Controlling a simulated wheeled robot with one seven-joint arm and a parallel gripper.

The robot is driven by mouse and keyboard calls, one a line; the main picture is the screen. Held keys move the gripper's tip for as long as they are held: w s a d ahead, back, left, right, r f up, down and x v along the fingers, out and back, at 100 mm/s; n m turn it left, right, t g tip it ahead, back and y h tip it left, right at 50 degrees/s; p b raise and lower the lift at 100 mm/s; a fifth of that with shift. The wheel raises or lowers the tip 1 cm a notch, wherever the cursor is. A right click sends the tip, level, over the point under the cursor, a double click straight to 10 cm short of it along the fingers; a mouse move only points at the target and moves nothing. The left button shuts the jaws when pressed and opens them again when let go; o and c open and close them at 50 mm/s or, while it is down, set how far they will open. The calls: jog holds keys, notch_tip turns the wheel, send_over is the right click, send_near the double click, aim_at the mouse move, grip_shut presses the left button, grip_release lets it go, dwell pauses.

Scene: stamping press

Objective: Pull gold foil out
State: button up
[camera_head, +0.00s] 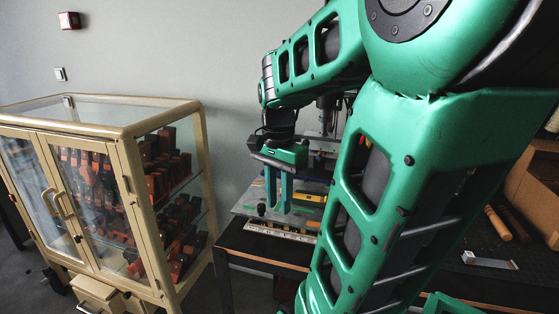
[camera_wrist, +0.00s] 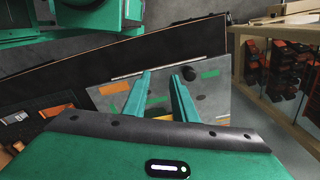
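My gripper (camera_head: 278,208) hangs fingers-down over the front left of the press's grey plate (camera_head: 246,197) in the head view. In the wrist view, my gripper (camera_wrist: 162,76) shows two teal fingers apart, with nothing held between them. The grey plate (camera_wrist: 218,100) lies beyond them, with an orange-gold strip (camera_wrist: 115,88) left of the fingers and a green strip (camera_wrist: 209,73) to their right. A small yellowish patch shows between the fingers. I cannot tell which of these is the gold foil. My arm hides much of the press in the head view.
A dark round knob (camera_wrist: 188,73) stands on the plate near the right finger. A glass cabinet (camera_head: 120,128) with orange-and-black items stands left of the dark table (camera_head: 262,245). A wooden box (camera_head: 533,185) and a wooden-handled tool (camera_head: 498,223) lie at the right.

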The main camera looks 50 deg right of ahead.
jog(key=w+d+r+m, duration=0.1)
jog(key=w+d+m, duration=0.1)
jog(key=d+m, duration=0.1)
jog(key=w+d+r+m, duration=0.2)
jog(key=d+m, duration=0.1)
jog(key=m, duration=0.2)
jog(key=w+d+r+m, duration=0.1)
jog(key=w+d+m, duration=0.1)
jog(key=d+m, duration=0.1)
jog(key=shift+d+r+m, duration=0.2)
jog(key=shift+r+m, duration=0.05)
jog(key=shift+m, duration=0.35)
jog(key=shift+w+d+r+m, duration=0.15)
jog(key=shift+d+m, duration=0.25)
jog(key=shift+m, duration=0.2)
jog(key=shift+f, duration=4)
jog(key=shift+r, duration=0.1)
grip_shut()
jog(key=shift+r, duration=0.1)
jog(key=shift+r, duration=0.55)
jog(key=shift+r, duration=0.15)
jog(key=shift+r, duration=1.55)
